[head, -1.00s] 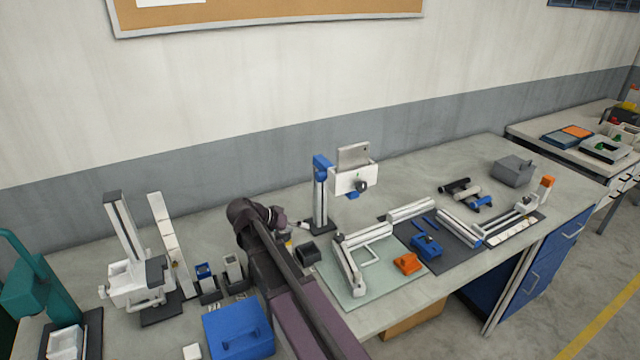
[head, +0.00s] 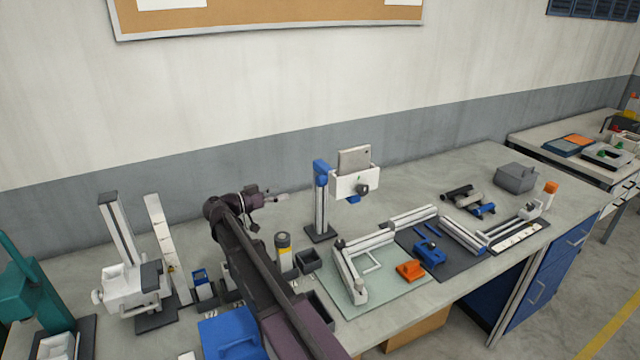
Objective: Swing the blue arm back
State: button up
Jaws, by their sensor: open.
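A post stand (head: 319,205) rises from a dark base near the back of the bench. Its top carries a blue arm piece (head: 321,172), with a white holder (head: 352,183) to its right. A grey tablet-like plate (head: 354,158) stands upright in the holder. A small blue part shows under the holder. How the blue piece joins the holder is hard to see. My gripper (head: 277,196) is open, left of the post and apart from it, pointing right. Its fingers look small and dark, and nothing shows between them.
A grey cylinder with a yellow band (head: 284,251) and dark bins (head: 307,260) stand below my gripper. A green mat (head: 385,290) with a white bracket and orange block lies right. A white column device (head: 125,270) stands left. A blue box (head: 231,332) is in front.

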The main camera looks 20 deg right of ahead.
aim_at(318, 182)
jog(key=d, duration=1.4)
jog(key=shift+w, duration=0.25)
jog(key=shift+a, duration=0.1)
jog(key=c, duration=1.2)
jog(key=shift+a, duration=0.4)
grip_shut()
jog(key=shift+d, duration=0.35)
